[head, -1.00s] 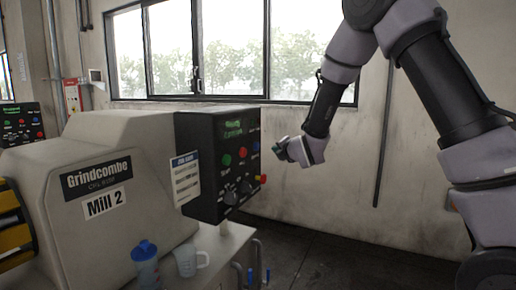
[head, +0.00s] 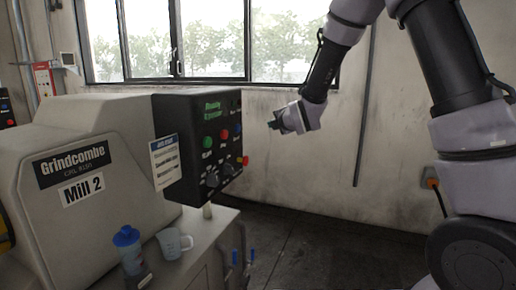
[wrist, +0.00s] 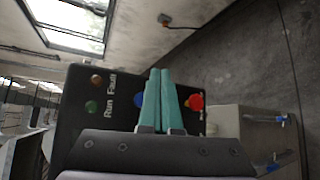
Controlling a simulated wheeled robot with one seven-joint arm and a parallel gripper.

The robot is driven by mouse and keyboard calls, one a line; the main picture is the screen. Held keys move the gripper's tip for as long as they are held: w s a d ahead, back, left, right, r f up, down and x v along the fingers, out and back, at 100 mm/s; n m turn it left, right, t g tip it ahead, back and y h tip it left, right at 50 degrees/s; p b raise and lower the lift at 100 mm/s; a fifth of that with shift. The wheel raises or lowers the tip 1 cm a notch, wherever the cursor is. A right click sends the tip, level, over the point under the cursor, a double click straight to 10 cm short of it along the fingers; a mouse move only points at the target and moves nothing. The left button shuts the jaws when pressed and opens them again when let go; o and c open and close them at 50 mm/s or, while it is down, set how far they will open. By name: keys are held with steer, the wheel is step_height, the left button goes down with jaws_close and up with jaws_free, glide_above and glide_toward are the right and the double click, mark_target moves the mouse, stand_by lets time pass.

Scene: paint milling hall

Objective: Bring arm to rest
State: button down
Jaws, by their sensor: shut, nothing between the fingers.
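My gripper (head: 275,124) is in the air just right of the control panel (head: 201,143) of Mill 2 in the head view. In the wrist view its teal fingers (wrist: 163,102) lie together with nothing between them. Behind them the panel's side face (wrist: 75,118) shows a blue button (wrist: 139,101), a red button (wrist: 195,102) and the lamps marked Run and Fault. The fingers cover the part of the face between the two buttons. I cannot tell the exact gap between fingertips and panel.
A blue-lidded bottle (head: 129,250) and a clear measuring jug (head: 174,242) stand on the ledge below the mill (head: 95,205). Blue-handled valves (head: 252,256) stick out at the ledge's right.

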steer(key=s+d+r+m+g+h, duration=0.1)
steer(key=s+d+r+m+g, duration=0.1)
steer(key=s+d+r+m, duration=0.5)
steer(key=s+d+r+m+g+h, duration=0.1)
steer(key=s+d+r+m+h, duration=0.15)
steer(key=s+d+m, duration=0.5)
steer(key=s+d+m+g, duration=0.1)
steer(key=s+d+m, duration=0.2)
steer(key=s+m, duration=0.2)
steer(key=s+d+r+m+g, duration=0.1)
steer(key=s+d+m, duration=0.2)
steer(key=s+m, duration=0.2)
steer(key=s+d+m+g, duration=0.1)
steer(key=s+d+m, duration=0.2)
steer(key=s, duration=0.7)
steer(key=m, duration=0.2)
steer(key=shift+d+r+m+g, duration=0.15)
steer(key=shift+d+m+g, duration=0.15)
steer(key=shift+m, duration=0.05)
